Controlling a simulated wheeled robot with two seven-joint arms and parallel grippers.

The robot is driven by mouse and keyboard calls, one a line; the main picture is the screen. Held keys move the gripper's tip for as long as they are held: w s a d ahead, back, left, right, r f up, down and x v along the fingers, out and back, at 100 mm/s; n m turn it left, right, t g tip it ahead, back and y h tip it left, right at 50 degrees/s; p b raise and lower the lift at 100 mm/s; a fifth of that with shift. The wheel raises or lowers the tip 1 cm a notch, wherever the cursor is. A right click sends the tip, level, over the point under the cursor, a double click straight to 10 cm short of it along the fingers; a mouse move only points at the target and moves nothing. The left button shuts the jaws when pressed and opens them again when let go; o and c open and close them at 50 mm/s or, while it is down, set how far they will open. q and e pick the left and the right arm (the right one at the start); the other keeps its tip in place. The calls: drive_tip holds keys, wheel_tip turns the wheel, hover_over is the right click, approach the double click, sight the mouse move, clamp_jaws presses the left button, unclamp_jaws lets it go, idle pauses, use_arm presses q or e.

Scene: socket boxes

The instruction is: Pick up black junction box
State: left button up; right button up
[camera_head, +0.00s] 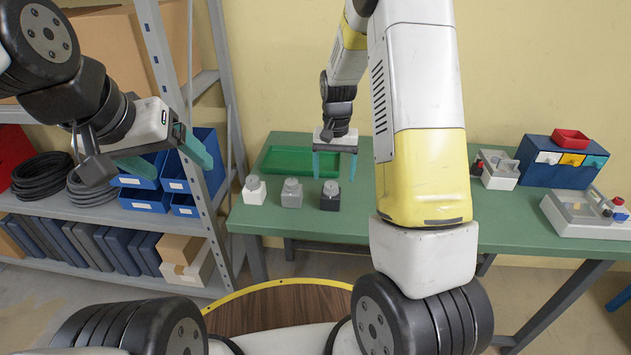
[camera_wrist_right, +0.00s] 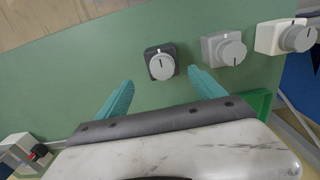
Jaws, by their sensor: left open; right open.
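The black junction box (camera_head: 330,199) stands on the green table, with a grey round knob on top. It is the rightmost of a row of three boxes. In the right wrist view the black box (camera_wrist_right: 160,62) lies ahead of and between the open fingertips, apart from them. My right gripper (camera_head: 328,172) is open and empty above the table, just behind the black box in the head view; its teal fingers also show in the right wrist view (camera_wrist_right: 158,85). My left gripper (camera_head: 168,160) is open and empty at the left, in front of the shelf, away from the table.
A grey box (camera_head: 292,194) and a white box (camera_head: 254,190) stand left of the black one. A green tray (camera_head: 268,160) lies behind them. A blue drawer unit (camera_head: 540,172) and white devices (camera_head: 590,222) occupy the table's right side. A metal shelf (camera_head: 200,220) stands left.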

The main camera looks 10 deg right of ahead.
sight(331, 192)
drive_tip(key=f, duration=0.7)
drive_tip(key=shift+s+a+f, duration=0.15)
drive_tip(key=shift+s+a, duration=0.1)
drive_tip(key=shift+a, duration=0.15)
drive_tip(key=c, duration=1.6)
drive_tip(key=shift+c, duration=0.2)
